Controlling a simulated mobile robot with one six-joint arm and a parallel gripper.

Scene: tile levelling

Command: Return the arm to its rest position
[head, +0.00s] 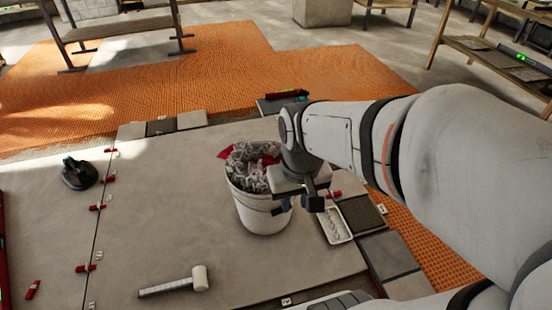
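My arm (450,170) reaches in from the right side of the head view, with its wrist bent downward. My gripper (298,206) points down beside the right side of a white bucket (262,218) and partly covers its rim. Two dark fingertips show apart, with nothing seen between them. The bucket stands upright and holds grey crumpled pieces and some red ones (268,158). I cannot tell whether the gripper touches the bucket.
A white-headed mallet (176,284) lies on the large tiles (165,220) at the front. A dark suction cup (78,173) stands at left, near several red clips (97,207). A white tray (336,222) lies right of the bucket. Orange matting (230,80) and benches (120,28) are behind.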

